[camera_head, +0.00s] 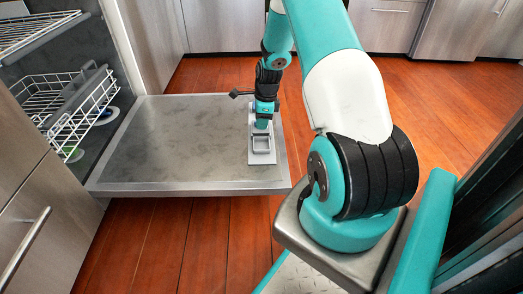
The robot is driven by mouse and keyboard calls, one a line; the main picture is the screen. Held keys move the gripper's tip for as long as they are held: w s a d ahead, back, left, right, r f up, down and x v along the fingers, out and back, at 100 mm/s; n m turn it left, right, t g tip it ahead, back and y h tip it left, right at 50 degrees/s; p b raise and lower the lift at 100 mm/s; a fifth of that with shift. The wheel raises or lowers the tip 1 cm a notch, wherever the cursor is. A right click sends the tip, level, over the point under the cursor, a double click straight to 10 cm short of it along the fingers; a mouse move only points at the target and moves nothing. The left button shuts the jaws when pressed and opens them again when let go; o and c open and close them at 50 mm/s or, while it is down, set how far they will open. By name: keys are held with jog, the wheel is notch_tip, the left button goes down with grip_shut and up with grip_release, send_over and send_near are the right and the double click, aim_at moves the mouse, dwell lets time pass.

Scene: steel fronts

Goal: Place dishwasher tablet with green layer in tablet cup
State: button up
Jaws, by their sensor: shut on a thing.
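My gripper (262,123) points down over the right side of the open dishwasher door, directly above or at the far end of the tablet cup. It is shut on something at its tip. The tablet with the green layer is too small and too hidden by the gripper to make out. The tablet cup (261,158) is a light grey dispenser plate with a square opening, set in the door near its right edge. The near part of the cup shows. Its far part lies behind the gripper. I cannot tell whether the gripper touches it.
The dishwasher door (170,145) lies open and flat, and its surface left of the cup is clear. A white wire rack (85,110) with dishes sits inside the dishwasher at left. A steel drawer front (40,215) with a handle stands at near left. Wooden floor (180,240) surrounds the door.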

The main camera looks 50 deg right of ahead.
aim_at(261, 147)
notch_tip(261, 147, down, 10)
jog(key=b, duration=0.4)
jog(key=shift+b, duration=0.35)
jog(key=shift+r, duration=0.2)
jog(key=shift+f, duration=0.15)
jog(key=o, duration=0.6)
